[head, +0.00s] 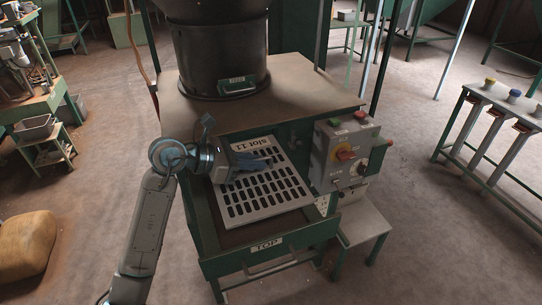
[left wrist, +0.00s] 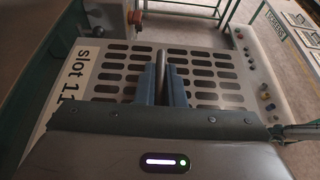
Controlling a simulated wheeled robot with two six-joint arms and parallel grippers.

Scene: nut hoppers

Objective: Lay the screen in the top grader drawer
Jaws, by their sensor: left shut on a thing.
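The screen (head: 262,194) is a pale plate with rows of dark slots, marked "slot 11". It lies above the pulled-out drawer (head: 266,244) labelled TOP, whose dark inside shows in front of it. I cannot tell whether the screen touches the drawer. My left gripper (head: 262,162) reaches over the screen from the left. In the left wrist view, its blue fingers (left wrist: 162,86) are shut on an upright grey grip at the middle of the screen (left wrist: 110,72). My right gripper is not in view.
The control box (head: 344,154) with knobs and buttons stands right of the drawer, above a small side table (head: 364,222). The green grader's top (head: 310,94) carries a dark drum (head: 222,52). A rack (head: 504,100) stands at the right. Floor in front is clear.

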